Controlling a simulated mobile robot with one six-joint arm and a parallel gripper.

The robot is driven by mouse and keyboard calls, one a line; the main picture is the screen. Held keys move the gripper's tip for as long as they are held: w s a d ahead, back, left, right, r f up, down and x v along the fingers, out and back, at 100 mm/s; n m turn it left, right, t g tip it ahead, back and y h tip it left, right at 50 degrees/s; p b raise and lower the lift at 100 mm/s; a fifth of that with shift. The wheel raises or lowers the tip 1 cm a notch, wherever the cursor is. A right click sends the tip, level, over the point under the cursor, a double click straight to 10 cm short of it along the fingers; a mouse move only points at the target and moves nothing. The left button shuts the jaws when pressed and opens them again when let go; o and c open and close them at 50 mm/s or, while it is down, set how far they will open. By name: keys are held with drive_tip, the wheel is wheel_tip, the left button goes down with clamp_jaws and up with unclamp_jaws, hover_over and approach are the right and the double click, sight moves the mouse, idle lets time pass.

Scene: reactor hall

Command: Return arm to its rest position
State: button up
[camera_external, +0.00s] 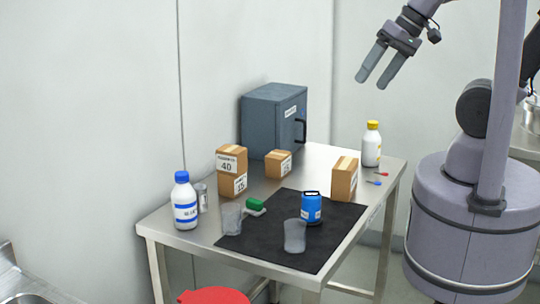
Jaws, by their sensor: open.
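My gripper (374,76) is open and empty, raised high above the far right part of the steel table (172,246). Its two fingers point down and to the left, well clear of everything on the table. My arm reaches up beside the column at the right of the view, and part of it runs out of the top of the frame.
The table holds a black mat (262,250), a blue canister (312,208), clear cups, cardboard boxes (344,179), a blue-capped bottle (185,203) and a yellow-capped bottle (372,146). A grey cabinet (266,120) stands behind. A red lid (213,296) shows in front.

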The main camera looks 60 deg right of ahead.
wheel_tip(320, 180, down, 8)
drive_tip(key=s+b, duration=0.1)
drive_tip(key=b, duration=0.5)
drive_tip(key=shift+s+r, duration=0.15)
drive_tip(key=shift+s, duration=0.15)
